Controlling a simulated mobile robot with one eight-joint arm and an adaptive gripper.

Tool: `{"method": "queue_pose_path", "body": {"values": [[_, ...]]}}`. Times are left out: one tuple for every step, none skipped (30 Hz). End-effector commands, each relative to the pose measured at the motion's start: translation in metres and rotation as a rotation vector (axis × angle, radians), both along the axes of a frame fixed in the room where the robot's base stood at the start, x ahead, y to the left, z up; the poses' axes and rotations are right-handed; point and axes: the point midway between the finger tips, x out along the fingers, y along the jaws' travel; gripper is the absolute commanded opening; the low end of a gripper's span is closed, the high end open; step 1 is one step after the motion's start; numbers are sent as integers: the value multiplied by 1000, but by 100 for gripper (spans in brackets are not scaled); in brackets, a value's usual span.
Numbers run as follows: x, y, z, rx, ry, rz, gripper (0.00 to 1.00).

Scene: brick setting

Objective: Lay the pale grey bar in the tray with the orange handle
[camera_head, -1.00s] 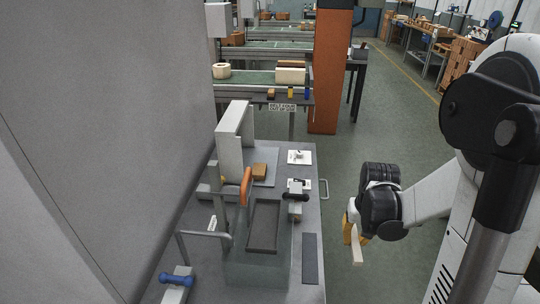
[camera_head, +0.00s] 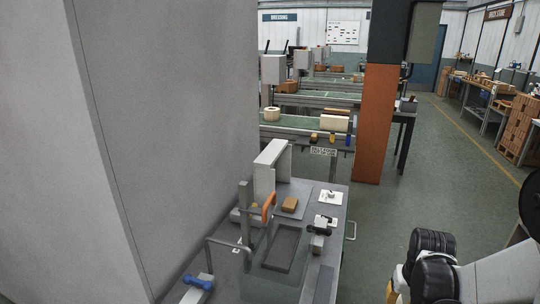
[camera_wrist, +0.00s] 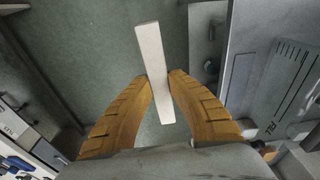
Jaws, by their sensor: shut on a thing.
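The pale grey bar (camera_wrist: 154,70) is pinched between the two yellow fingers of my gripper (camera_wrist: 160,88) in the wrist view. It sticks out beyond the fingertips, over green floor. In the head view my gripper (camera_head: 392,289) is cut off at the bottom right edge, and the bar is out of sight there. The dark rectangular tray (camera_head: 282,250) lies on the grey bench, to the left of my gripper. An orange handle (camera_head: 268,207) stands upright at the tray's far left side, by a grey post.
The bench (camera_head: 325,258) also carries a white upright frame (camera_head: 270,168), a brown block (camera_head: 290,203), a black-handled clamp (camera_head: 320,226) and a blue-handled one (camera_head: 197,282). A large grey wall (camera_head: 165,120) closes the left. Open floor lies between bench and arm.

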Motion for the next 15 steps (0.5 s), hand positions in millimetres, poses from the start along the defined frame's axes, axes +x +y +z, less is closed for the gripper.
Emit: {"method": "queue_pose_path", "body": {"values": [[4, 7, 0, 0, 0, 16, 0], [6, 11, 0, 0, 0, 25, 0], [9, 17, 0, 0, 0, 38, 0], [12, 23, 0, 0, 0, 50, 0], [15, 28, 0, 0, 0, 61, 0], [19, 37, 0, -1, 0, 80, 0], [22, 43, 0, 0, 0, 95, 0], [25, 51, -1, 0, 0, 110, 0], [29, 61, -1, 0, 0, 132, 0], [32, 70, -1, 0, 0, 149, 0], [35, 79, -1, 0, 0, 167, 0], [39, 91, -1, 0, 0, 190, 0], [42, 100, -1, 0, 0, 208, 0], [44, 110, -1, 0, 0, 227, 0], [47, 123, -1, 0, 0, 252, 0]]}}
